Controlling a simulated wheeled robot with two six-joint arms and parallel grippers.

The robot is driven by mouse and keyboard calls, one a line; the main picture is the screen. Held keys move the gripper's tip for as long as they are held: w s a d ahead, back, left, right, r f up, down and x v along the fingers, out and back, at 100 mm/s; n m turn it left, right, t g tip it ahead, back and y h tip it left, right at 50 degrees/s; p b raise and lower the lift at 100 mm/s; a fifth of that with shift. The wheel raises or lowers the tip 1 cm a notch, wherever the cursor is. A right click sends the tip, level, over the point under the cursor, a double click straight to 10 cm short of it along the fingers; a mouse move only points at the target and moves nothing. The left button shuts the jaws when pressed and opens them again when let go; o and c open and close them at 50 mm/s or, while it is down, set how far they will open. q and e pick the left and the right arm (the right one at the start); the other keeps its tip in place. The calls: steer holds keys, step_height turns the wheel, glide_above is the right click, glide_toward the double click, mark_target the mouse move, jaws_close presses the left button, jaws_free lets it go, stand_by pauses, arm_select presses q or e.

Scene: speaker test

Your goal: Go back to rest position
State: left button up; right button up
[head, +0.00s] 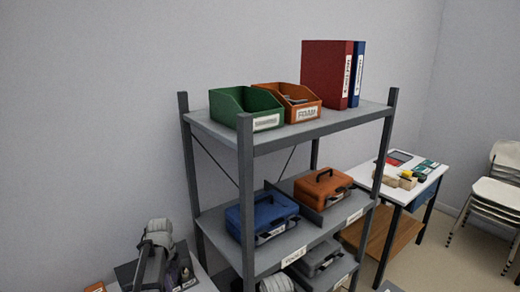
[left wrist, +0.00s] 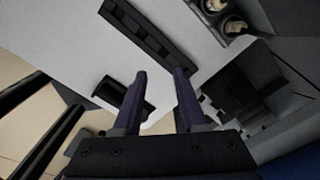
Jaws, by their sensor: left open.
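My left gripper (left wrist: 161,73) shows in the left wrist view. Its two dark purple fingers are apart, with nothing between the tips. A pale surface lies beyond the fingers; I cannot tell how far off it is. I cannot make out either gripper clearly in the head view. My right gripper is not in view.
A grey shelf rack (head: 350,117) holds a green bin (head: 228,105), a red binder (head: 322,72), a blue toolbox (head: 262,214) and an orange toolbox (head: 322,187). A side table (head: 432,180) and stacked chairs (head: 492,195) stand right. A dark slotted strip (left wrist: 150,36) lies beyond my fingers.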

arm_select(q)
steer(key=s+d+n+y, duration=0.1)
steer(key=s+d+n, duration=1.4)
steer(key=s+d, duration=0.4)
steer(key=d, duration=0.4)
steer(key=shift+s+d, duration=0.15)
steer(key=shift+s, duration=0.05)
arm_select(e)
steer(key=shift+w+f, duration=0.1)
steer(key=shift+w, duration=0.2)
arm_select(q)
steer(key=shift+f, duration=0.1)
